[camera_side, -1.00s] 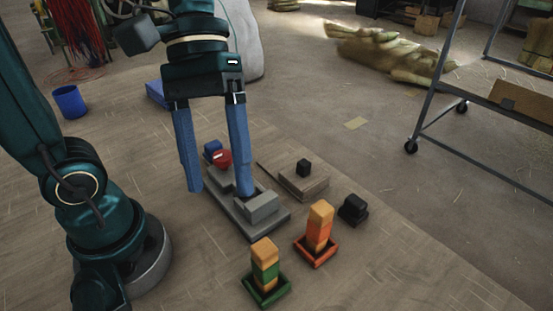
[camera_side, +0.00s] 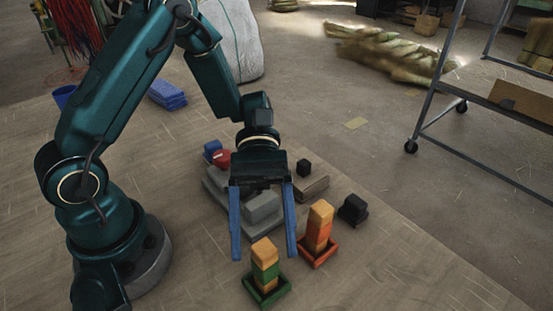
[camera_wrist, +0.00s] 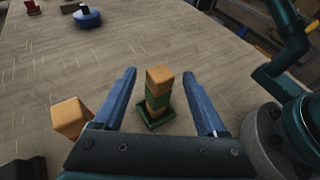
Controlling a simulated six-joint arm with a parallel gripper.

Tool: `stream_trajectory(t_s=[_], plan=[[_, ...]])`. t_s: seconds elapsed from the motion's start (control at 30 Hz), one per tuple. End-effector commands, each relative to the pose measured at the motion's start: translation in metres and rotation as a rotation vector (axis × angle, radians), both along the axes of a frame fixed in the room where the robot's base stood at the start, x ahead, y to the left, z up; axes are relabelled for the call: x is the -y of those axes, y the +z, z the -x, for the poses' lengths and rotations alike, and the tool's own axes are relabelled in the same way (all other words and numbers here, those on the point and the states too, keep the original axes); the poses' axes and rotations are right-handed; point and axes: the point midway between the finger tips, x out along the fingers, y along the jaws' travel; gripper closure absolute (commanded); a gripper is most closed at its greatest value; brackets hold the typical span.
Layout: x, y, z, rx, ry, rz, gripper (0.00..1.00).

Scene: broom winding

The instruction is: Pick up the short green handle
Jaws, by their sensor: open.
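The short green handle (camera_side: 265,265) is a blocky upright post with wood-coloured and green bands. In the side view the fingertips are around the height of the handle's top. I see no contact with the handle.
An orange-banded handle (camera_side: 320,226) in an orange tray (camera_side: 318,256) stands close to the right. A grey fixture (camera_side: 264,208) with a red part (camera_side: 221,158) lies behind my gripper. A small black block (camera_side: 353,208) is farther right.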

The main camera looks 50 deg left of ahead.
Motion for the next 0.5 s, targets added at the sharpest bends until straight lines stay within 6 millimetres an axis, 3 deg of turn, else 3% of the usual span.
stream_trajectory(t_s=[0.5], plan=[[0.037, -0.023, 0.025, 0.001, -0.003, -0.002, 0.26]])
